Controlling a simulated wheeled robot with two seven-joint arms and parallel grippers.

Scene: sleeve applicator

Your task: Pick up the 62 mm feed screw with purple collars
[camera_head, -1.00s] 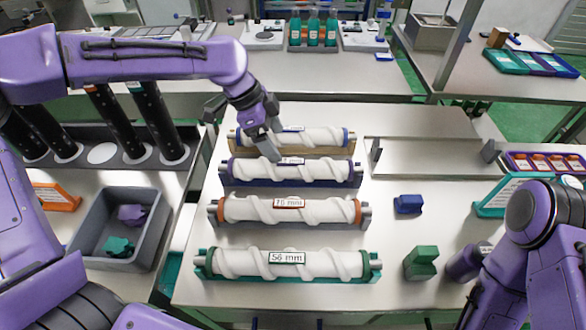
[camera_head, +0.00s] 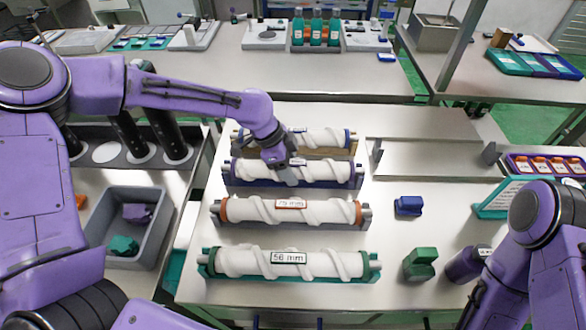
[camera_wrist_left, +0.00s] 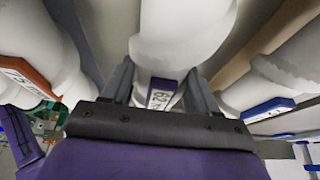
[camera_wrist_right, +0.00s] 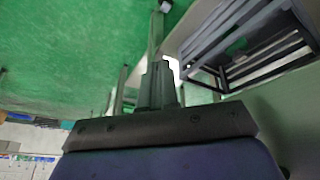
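The 62 mm feed screw (camera_head: 325,171) is white with purple collars and lies level in its cradle, second row from the back. Its purple label, partly reading 62, shows in the left wrist view (camera_wrist_left: 160,97). My left gripper (camera_head: 284,176) is at the screw's middle, pointing down. Its fingers (camera_wrist_left: 162,88) stand on either side of the screw and look open; contact cannot be made out. The gripper hides the label in the head view. My right gripper (camera_wrist_right: 160,85) has its fingers together and empty, away from the screws.
A blue-collared screw (camera_head: 325,138) lies close behind, and an orange-collared 75 mm screw (camera_head: 330,211) close in front. A green-collared 56 mm screw (camera_head: 330,264) lies nearest. Blue (camera_head: 408,206) and green (camera_head: 420,264) blocks stand right. An empty metal rack (camera_head: 430,158) is at back right.

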